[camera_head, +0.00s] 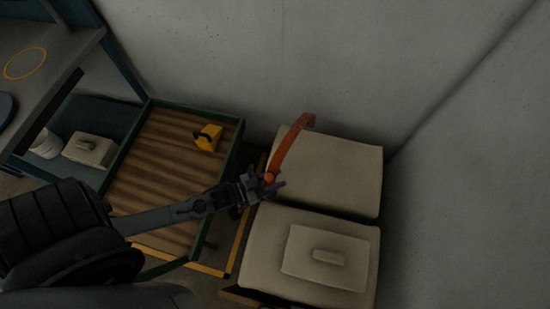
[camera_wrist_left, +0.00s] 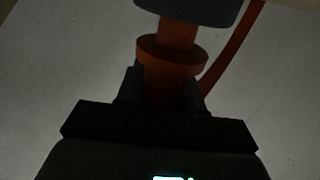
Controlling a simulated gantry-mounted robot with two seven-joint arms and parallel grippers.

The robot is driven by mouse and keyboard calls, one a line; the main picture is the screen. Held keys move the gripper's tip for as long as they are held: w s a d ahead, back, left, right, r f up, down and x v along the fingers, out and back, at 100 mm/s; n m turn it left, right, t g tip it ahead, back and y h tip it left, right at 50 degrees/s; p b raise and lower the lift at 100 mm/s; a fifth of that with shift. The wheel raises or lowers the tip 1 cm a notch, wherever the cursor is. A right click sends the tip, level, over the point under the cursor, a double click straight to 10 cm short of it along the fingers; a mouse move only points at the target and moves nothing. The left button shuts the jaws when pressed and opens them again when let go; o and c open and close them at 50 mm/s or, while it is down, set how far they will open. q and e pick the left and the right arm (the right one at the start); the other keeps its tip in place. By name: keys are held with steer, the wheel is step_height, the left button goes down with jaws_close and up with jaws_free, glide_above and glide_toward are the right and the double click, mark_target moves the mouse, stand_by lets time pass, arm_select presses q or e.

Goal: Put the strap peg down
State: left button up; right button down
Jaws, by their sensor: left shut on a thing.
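The strap peg shows in the head view as a curved orange strap (camera_head: 291,149) rising up and right from my left gripper (camera_head: 268,186). My left gripper is shut on the peg's orange lower end, beside the near-left part of the beige cushions. In the left wrist view, the orange peg (camera_wrist_left: 172,55) stands between the dark fingers, with a wider collar and a dark block above it. The strap bends away on its right side. Whether the peg touches a cushion I cannot tell. My right gripper is not in view.
Two beige cushion-like blocks (camera_head: 345,172) lie at the right; the nearer has a raised handle (camera_head: 328,257). A slatted wooden table (camera_head: 150,180) with a green rim holds a yellow block (camera_head: 208,137). A shelf with a white cylinder (camera_head: 46,145) is at left. Grey walls close the back and right.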

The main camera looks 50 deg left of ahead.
arm_select(q)
steer(key=shift+f, duration=0.45)
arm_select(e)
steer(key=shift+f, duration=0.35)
arm_select(q)
steer(key=shift+f, duration=0.25)
steer(key=o, duration=1.1)
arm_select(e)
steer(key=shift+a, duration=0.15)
arm_select(q)
steer(key=shift+r, duration=0.1)
steer(key=shift+s+r, duration=0.2)
steer(key=shift+p+v, duration=1.1)
steer(key=shift+v, duration=2.5)
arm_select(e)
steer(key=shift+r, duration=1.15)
arm_select(q)
steer(key=shift+a, duration=0.1)
